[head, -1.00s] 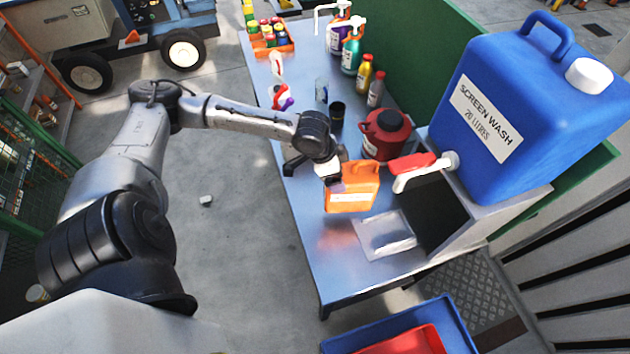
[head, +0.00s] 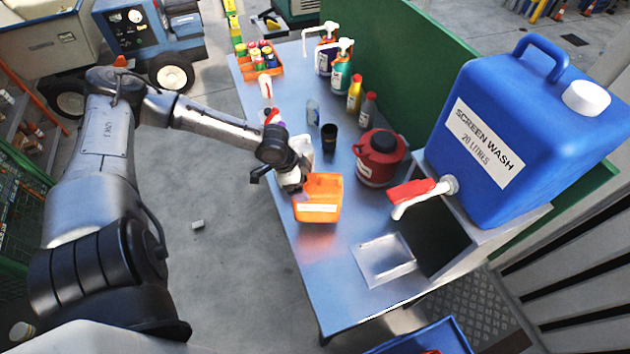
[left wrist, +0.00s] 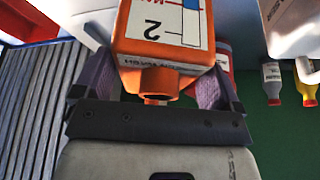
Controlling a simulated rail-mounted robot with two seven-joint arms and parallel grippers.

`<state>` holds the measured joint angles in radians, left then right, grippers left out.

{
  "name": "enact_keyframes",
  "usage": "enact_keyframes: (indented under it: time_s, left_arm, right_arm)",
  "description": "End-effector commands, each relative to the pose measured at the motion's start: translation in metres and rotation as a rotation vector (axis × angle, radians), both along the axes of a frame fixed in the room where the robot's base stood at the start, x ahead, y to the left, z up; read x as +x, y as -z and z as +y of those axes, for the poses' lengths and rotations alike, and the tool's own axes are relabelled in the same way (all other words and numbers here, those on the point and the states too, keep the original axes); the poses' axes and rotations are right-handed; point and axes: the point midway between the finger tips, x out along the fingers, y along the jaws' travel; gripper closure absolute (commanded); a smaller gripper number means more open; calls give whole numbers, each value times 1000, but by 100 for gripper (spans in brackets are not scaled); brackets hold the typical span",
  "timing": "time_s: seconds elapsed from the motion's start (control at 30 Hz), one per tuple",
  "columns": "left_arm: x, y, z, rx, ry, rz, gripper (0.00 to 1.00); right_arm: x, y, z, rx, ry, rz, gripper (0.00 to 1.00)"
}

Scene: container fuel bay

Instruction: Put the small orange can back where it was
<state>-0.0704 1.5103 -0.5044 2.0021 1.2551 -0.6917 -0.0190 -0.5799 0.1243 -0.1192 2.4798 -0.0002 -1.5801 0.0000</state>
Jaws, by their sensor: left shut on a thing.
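The small orange can (head: 320,190), with a white label, is in my left gripper (head: 296,187) over the left edge of the metal bench (head: 318,262). In the left wrist view the orange can (left wrist: 160,38) fills the top middle, its neck toward the gripper. My left gripper's fingers (left wrist: 155,84) close on it from both sides. The can appears to be just above the bench, but I cannot tell the gap. My right gripper is not in view.
A blue screen wash tank (head: 520,130) with a red-handled tap (head: 418,193) stands right, above a flat metal tray (head: 384,261). A red can (head: 378,160), a black cup (head: 329,138) and bottles (head: 354,92) stand behind.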

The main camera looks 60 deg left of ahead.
Motion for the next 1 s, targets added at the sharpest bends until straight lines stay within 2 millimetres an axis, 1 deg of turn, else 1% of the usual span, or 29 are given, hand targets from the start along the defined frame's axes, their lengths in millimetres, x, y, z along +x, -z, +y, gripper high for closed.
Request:
enact_keyframes:
  time_s: [0.03,0.1,0.3,0.47,0.7,0.8,1.0]
  left_arm:
    - [-1,-1,6,2,-1,-8,93]
    - [-4,3,11,-1,-1,-7,93]
    - [-8,10,21,0,0,-10,93]
    - [-9,14,22,-2,0,-12,93]
    - [-9,39,21,-3,-1,-11,93]
    - [-9,46,21,-3,0,-11,93]
    - [-9,52,22,0,1,-11,93]
  right_arm:
    - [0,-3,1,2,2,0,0]
    - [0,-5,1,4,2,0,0]
    - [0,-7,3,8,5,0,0]
    - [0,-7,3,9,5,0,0]
    - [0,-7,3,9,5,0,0]
    - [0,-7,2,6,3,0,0]
    - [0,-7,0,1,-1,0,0]
